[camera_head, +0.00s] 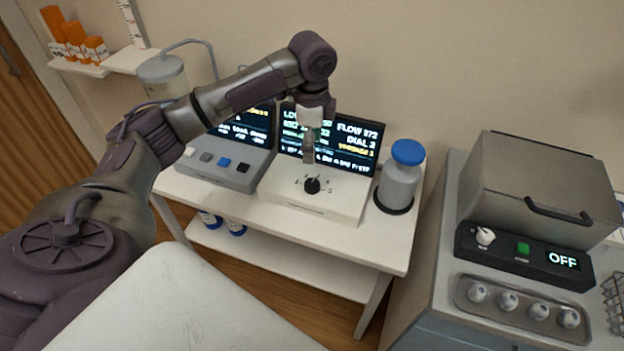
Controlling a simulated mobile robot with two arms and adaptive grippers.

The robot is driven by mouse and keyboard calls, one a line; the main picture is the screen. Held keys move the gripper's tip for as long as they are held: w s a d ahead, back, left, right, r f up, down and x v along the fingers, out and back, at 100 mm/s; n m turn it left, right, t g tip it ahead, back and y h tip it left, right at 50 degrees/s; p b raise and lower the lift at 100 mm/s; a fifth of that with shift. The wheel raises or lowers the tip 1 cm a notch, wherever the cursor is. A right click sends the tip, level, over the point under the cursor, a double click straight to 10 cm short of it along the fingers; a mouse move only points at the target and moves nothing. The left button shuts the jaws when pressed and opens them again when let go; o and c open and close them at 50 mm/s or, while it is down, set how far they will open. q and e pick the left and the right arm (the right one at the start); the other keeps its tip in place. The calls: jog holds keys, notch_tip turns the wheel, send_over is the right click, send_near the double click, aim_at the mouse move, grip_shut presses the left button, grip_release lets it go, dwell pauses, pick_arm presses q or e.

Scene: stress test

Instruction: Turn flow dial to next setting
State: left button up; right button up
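The black flow dial (312,185) sits on the top of a white console (330,203) with small marks around it. The screen (350,142) behind it reads FLOW 372 and DIAL 2 or 3; the digit is blurred. My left arm comes in from the left and bends down over the console. My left gripper (309,158) points down just above the dial, with a small gap seeming to show between them. Its fingers look close together, but they are too small to tell if they are shut. My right gripper is not in view.
A grey console with buttons (224,162) stands left of the dial. A blue-capped bottle (400,178) stands close on the right in a black ring.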

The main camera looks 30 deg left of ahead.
aim_at(312, 183)
pick_arm(q)
notch_tip(312, 183, down, 13)
jog(key=shift+r+p, duration=0.2)
jog(key=shift+p, duration=0.4)
jog(key=c, duration=1.1)
